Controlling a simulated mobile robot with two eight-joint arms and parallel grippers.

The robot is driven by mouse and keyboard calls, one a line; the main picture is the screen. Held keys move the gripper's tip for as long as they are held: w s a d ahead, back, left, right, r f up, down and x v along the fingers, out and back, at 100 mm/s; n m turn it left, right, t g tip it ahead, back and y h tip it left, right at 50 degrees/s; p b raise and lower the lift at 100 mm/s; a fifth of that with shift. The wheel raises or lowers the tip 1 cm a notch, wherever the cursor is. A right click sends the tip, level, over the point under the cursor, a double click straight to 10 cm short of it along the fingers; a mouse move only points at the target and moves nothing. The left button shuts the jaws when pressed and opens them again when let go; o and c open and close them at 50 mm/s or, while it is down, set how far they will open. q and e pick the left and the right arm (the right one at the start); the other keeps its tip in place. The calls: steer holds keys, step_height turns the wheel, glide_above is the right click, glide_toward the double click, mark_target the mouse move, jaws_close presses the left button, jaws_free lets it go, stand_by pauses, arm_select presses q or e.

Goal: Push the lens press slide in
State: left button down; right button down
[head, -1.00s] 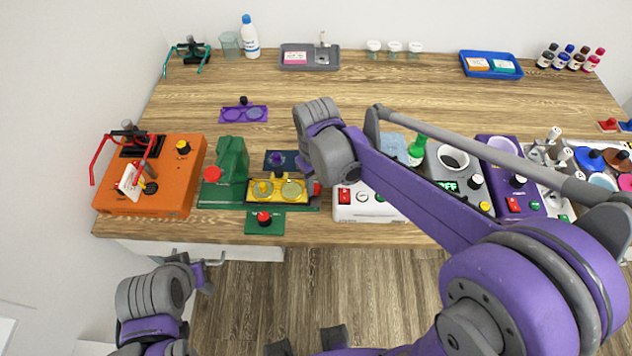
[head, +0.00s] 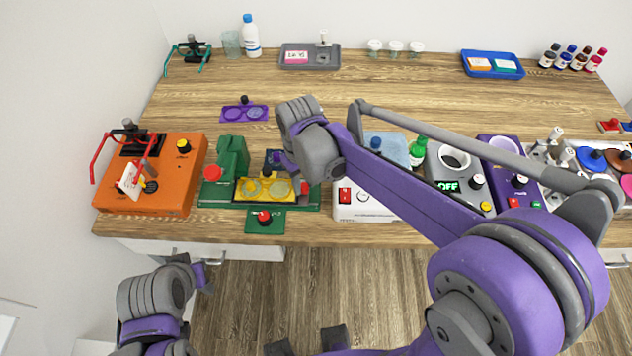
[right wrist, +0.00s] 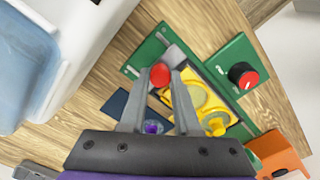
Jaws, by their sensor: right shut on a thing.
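The green lens press (head: 233,160) stands near the table's front edge, left of centre. Its yellow slide (head: 250,191) bears two round lens places and lies to the right of the press body. In the right wrist view the slide (right wrist: 203,92) has a red knob (right wrist: 160,75) at its end. My right gripper (right wrist: 159,80) is shut on this knob, one finger on each side. In the head view my wrist hides most of the gripper. My left arm is low at the left, off the table; the fingers of its gripper (head: 205,280) are hidden.
An orange device (head: 175,175) stands left of the press. A dark blue plate with a purple knob (right wrist: 153,127) lies behind the slide. A white box (head: 365,205) stands close on the right.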

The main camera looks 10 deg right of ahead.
mark_target(280, 188)
steer(key=a, duration=0.2)
steer(key=w+a, duration=0.1)
steer(key=a, duration=0.2)
steer(key=shift+w+a, duration=0.3)
steer(key=shift+w, duration=0.05)
steer(key=c, duration=1)
jaws_free()
steer(key=shift+o, duration=0.4)
steer(key=shift+a, duration=0.1)
step_height(280, 188, up, 11)
steer(key=shift+f, duration=0.1)
